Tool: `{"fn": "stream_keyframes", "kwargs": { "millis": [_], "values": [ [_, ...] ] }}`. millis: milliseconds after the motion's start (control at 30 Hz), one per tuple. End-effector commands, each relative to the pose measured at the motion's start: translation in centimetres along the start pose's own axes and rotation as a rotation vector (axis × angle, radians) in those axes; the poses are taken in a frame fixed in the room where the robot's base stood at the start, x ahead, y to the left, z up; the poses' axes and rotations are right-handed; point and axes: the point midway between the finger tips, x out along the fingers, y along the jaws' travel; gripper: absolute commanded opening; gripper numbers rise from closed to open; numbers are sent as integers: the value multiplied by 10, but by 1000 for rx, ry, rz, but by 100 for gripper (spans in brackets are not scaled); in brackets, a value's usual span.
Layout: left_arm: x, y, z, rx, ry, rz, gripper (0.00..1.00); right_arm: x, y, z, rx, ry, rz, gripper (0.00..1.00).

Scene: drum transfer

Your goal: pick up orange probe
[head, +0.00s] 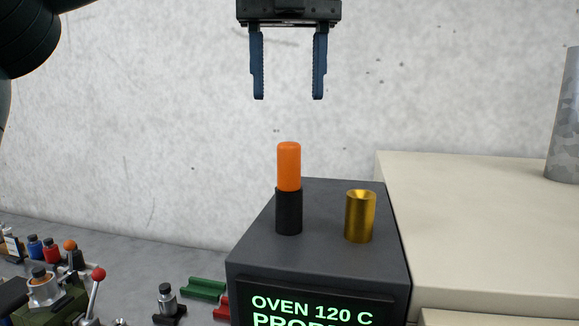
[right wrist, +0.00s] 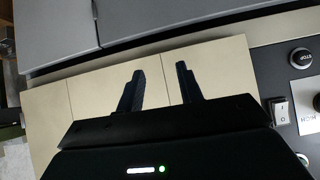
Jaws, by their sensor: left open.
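The orange probe (head: 289,167) stands upright, with its lower part in or on a black cylinder (head: 289,211) on top of the dark oven box (head: 330,205). My left gripper (head: 289,98) is open and empty, with its blue fingers pointing down above the probe. A gap shows between the fingertips and the probe's top. In the right wrist view, my right gripper (right wrist: 160,88) shows two dark fingers spread apart with nothing seen between them.
A gold cylinder (head: 360,216) with a hollowed top stands to the right of the probe on the oven. A beige surface (head: 480,220) lies to the right, with a grey cylinder (head: 564,115) on it. Small bottles and a red-knobbed lever (head: 98,274) are at lower left.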

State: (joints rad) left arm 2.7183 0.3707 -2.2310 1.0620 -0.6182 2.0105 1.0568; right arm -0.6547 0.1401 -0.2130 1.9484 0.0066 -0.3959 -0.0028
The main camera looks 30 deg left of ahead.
Motion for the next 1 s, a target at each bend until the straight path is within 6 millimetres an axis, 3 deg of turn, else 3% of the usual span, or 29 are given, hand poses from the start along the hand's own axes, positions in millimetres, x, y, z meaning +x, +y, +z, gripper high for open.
{"fn": "stream_keyframes", "kwargs": {
  "millis": [400, 733, 1000],
  "values": [
    [43, 0, 0, 4, 3, 0, 52, 1, 2, -2, -8, 5, 0, 36],
    [61, 0, 0, 2, 0, -1, 52, 1, 2, -3, -8, 6, 1, 36],
    [96, 0, 0, 3, 2, -1, 52, 1, 2, -3, -7, 7, 1, 36]
  ]
}}
